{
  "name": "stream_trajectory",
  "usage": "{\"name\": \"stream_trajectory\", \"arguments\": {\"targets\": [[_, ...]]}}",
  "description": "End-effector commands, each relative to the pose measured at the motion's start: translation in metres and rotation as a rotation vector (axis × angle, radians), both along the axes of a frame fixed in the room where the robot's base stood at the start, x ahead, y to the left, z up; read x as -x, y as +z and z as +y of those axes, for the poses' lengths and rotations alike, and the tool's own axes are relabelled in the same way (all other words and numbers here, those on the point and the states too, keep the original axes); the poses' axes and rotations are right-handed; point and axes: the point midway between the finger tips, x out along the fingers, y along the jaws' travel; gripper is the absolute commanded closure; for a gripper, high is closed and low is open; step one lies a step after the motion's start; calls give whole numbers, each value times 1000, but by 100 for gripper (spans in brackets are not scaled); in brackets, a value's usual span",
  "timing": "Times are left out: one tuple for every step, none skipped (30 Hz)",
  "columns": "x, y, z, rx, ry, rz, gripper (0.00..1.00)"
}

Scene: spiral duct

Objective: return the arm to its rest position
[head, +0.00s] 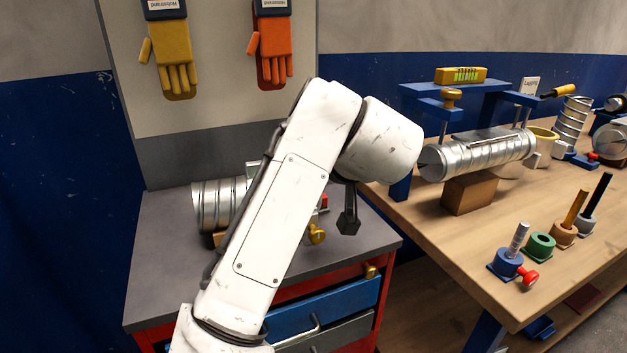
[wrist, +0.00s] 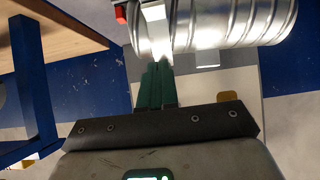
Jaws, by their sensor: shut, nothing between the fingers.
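My arm (head: 283,180) rises from the bottom of the head view and bends at a white joint (head: 380,140) at the upper middle. In the wrist view my gripper (wrist: 158,72) has its green fingers together, with nothing between them. The fingertips point toward a spiral metal duct (wrist: 225,22) at the top of that view; I cannot tell whether they touch it. In the head view a ribbed duct (head: 215,204) lies on the grey cabinet top, partly hidden behind my arm.
A red cabinet with a grey top (head: 160,270) stands close below my arm. The wooden workbench (head: 440,220) at right carries another duct (head: 480,155), a blue stand (head: 455,88) and several small tools. Gloves (head: 175,65) hang on the wall panel behind.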

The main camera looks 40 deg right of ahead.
Motion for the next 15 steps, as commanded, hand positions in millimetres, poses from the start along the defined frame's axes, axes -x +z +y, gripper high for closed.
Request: {"name": "stream_trajectory", "arguments": {"targets": [[9,8,2,2,-2,-5,100],[13,12,3,1,-3,-6,100],[19,17,5,2,-2,-6,100],[23,20,6,1,-3,-5,100],[27,23,7,1,-3,-5,100],[31,27,8,1,-3,-5,100],[34,29,9,1,-3,-6,100],[36,31,10,1,-3,-5,100],[39,33,11,0,-2,-4,100],[41,35,11,1,-3,-5,100],[43,36,11,1,-3,-5,100],[44,37,12,1,-3,-4,100],[45,37,12,0,-2,-3,100],[46,38,13,0,-2,-3,100],[46,38,13,0,-2,-3,100]]}}
